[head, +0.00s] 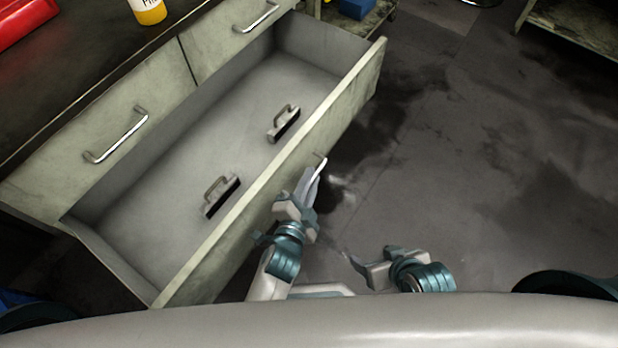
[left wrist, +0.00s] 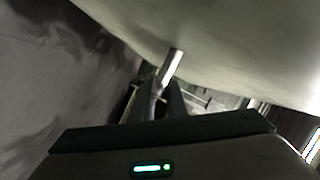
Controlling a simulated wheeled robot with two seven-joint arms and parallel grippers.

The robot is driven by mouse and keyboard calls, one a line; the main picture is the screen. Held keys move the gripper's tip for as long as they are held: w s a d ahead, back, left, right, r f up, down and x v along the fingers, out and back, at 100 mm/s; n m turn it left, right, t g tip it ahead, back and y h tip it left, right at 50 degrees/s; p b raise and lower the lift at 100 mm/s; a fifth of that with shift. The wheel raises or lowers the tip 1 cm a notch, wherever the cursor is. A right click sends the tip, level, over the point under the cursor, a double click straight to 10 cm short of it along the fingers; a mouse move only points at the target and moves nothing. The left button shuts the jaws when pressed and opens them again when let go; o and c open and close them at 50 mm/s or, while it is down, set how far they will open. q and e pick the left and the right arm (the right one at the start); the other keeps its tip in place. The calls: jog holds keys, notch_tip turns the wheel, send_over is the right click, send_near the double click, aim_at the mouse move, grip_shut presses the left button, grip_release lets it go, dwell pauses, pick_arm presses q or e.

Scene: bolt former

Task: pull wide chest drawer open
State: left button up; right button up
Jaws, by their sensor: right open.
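The wide chest drawer (head: 254,218) is pulled far out from the chest in the head view. Its metal handle (head: 320,166) is on the outer front face, and it also shows in the left wrist view (left wrist: 171,65). My left gripper (head: 310,180) is at this handle, its fingers closed around the bar, as the left wrist view (left wrist: 165,95) shows. My right gripper (head: 368,256) is open and empty, low in front of the drawer, apart from it. Part of the handle is hidden by the left fingers.
Two dark blocks with handles (head: 221,196) (head: 284,123) lie inside the drawer. Two smaller shut drawers (head: 120,140) (head: 225,35) are above it. A yellow bottle (head: 150,12) and a red box (head: 22,20) stand on top. The floor (head: 480,160) to the right is clear.

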pick_arm(q)
jog(key=shift+o, duration=1.2)
jog(key=v, duration=1.7)
jog(key=shift+s+p, duration=0.2)
jog(key=shift+p, duration=0.15)
pick_arm(e)
jog(key=shift+s+d, duration=0.25)
jog(key=shift+d, duration=0.2)
pick_arm(q)
jog(key=shift+a+f, duration=0.1)
pick_arm(e)
jog(key=shift+s, duration=0.25)
